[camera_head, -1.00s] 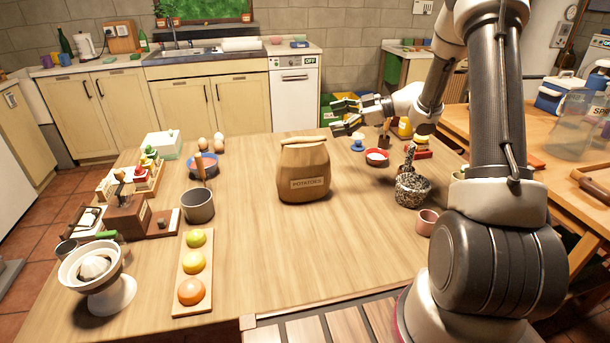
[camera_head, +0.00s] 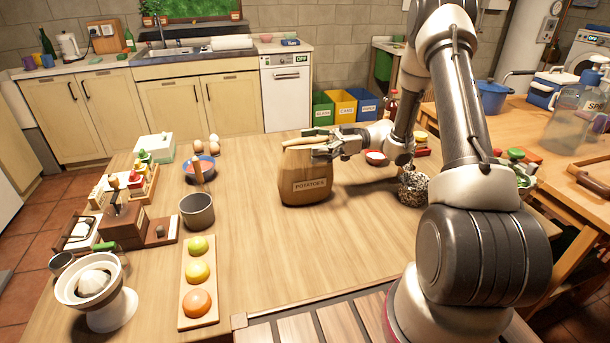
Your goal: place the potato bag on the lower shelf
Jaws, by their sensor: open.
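The potato bag (camera_head: 304,184) is a brown paper sack labelled POTATOES with a folded top. It stands upright on the wooden table (camera_head: 270,250), near its middle. My gripper (camera_head: 326,145) is open at the upper right of the bag, its fingers pointing left and overlapping the bag's top in the picture. I cannot tell whether they touch it. I cannot make out a lower shelf in this view.
On the left stand a grey pot (camera_head: 197,211), a fruit board (camera_head: 198,280), a juicer (camera_head: 97,290) and a coffee grinder (camera_head: 124,222). A red-and-white bowl (camera_head: 377,157) and a speckled mortar (camera_head: 413,187) are at right. The table's front middle is clear.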

